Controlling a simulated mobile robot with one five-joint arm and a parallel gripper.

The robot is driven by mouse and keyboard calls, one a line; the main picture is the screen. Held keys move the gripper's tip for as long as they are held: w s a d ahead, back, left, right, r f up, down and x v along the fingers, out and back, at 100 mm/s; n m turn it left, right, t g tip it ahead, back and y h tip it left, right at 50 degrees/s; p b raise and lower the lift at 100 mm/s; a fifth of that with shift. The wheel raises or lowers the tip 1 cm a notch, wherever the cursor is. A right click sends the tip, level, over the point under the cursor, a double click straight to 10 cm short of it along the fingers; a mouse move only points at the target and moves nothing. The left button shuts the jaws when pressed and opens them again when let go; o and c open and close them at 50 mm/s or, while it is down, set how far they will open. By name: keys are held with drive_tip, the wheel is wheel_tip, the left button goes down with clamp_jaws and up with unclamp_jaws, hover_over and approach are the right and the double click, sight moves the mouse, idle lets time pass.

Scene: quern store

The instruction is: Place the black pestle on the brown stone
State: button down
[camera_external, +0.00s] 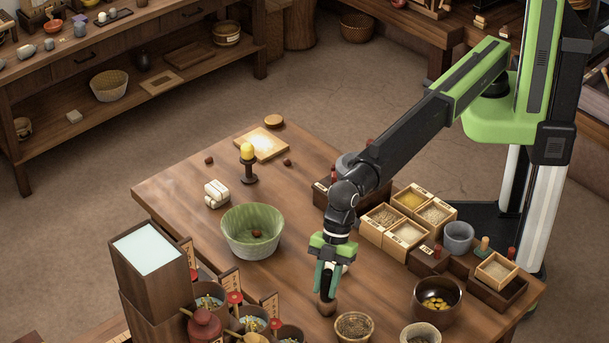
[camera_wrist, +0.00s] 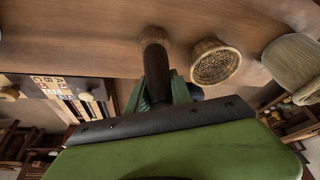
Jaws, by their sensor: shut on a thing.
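My gripper (camera_external: 328,276) points down over the front of the table, its teal fingers shut on the black pestle (camera_external: 328,290). The pestle is upright, and its dark shaft also shows between the fingers in the wrist view (camera_wrist: 156,68). At its lower end is a rounded brown piece (camera_external: 327,307), at or just above the table top; it also shows in the wrist view (camera_wrist: 153,36). I cannot tell whether this is the brown stone under the pestle or the pestle's own end. The fingers hide part of the shaft.
A basket of grains (camera_external: 354,327) stands close right of the pestle. A dark bowl with yellow pieces (camera_external: 437,300) is farther right. A green bowl (camera_external: 251,231) stands left, and cups with red-topped lids (camera_external: 235,297) at front left. The table between green bowl and gripper is clear.

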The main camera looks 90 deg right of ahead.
drive_tip(key=shift+r, duration=0.1)
drive_tip(key=shift+f, duration=0.3)
drive_tip(key=c, duration=1.1)
unclamp_jaws()
drive_tip(key=shift+r, duration=0.15)
drive_tip(key=shift+r+p, duration=0.3)
drive_tip(key=shift+p, duration=0.1)
drive_tip(key=p+v, duration=1)
drive_tip(key=v, duration=0.1)
drive_tip(key=shift+d+r+p, duration=0.25)
drive_tip(key=shift+r+p, duration=0.1)
drive_tip(key=shift+p, duration=0.05)
